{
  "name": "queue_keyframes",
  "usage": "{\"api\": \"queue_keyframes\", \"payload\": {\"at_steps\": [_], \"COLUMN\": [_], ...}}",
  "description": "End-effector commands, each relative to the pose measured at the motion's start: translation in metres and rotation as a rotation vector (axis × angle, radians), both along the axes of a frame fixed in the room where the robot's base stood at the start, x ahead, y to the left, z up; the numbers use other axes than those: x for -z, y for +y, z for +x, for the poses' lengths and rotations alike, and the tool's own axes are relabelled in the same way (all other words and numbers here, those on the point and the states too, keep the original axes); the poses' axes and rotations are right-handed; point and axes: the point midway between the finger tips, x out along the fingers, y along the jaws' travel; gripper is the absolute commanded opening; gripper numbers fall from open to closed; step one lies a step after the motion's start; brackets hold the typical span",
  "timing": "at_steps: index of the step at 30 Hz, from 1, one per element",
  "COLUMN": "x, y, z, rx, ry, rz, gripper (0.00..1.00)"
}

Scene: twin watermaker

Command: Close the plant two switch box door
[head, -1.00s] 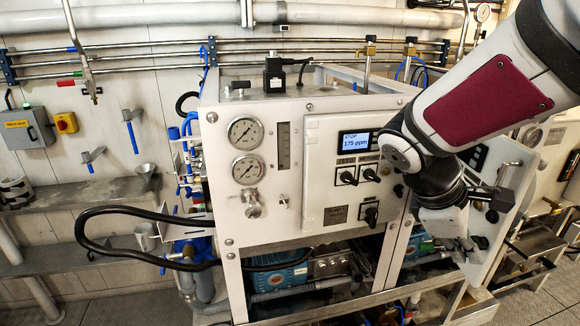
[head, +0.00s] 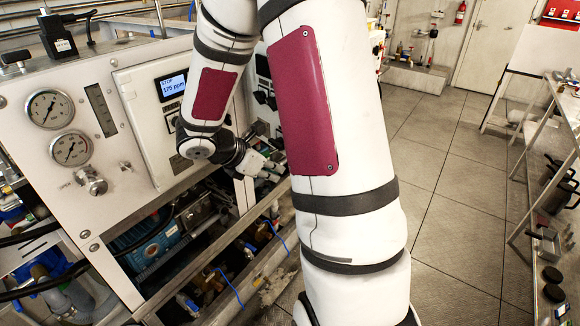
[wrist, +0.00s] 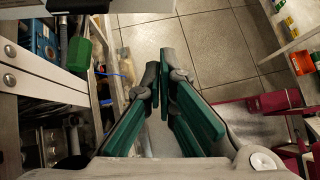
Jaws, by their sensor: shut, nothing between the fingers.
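My gripper (head: 276,166) is low in front of the machine's right part in the head view, its fingers together and empty. In the wrist view its green-padded fingers (wrist: 163,78) meet near their tips over the floor, with nothing between them. A white switch box with a lit display (head: 172,86) is on the front panel at left; its door looks flat against it. Right of it, part of a second panel with dark switches (head: 263,90) shows between my arm links. My arm hides most of that panel, so I cannot tell its door's angle.
Open tiled floor (head: 440,190) lies right of my arm. A bench (head: 560,130) stands at the far right.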

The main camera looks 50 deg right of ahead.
Motion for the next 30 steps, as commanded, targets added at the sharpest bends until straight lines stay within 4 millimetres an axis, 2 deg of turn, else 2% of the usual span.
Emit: {"api": "queue_keyframes", "payload": {"at_steps": [4,6,12,30], "x": [0.021,0.016,0.016,0.017], "y": [-0.02,-0.032,-0.052,-0.06], "z": [-0.005,-0.008,-0.009,-0.006], "rx": [0.003,0.005,0.001,-0.013], "ry": [0.004,-0.001,-0.001,-0.001], "rz": [0.004,0.001,0.0,0.0], "gripper": [0.0,0.0,0.0,0.0]}}
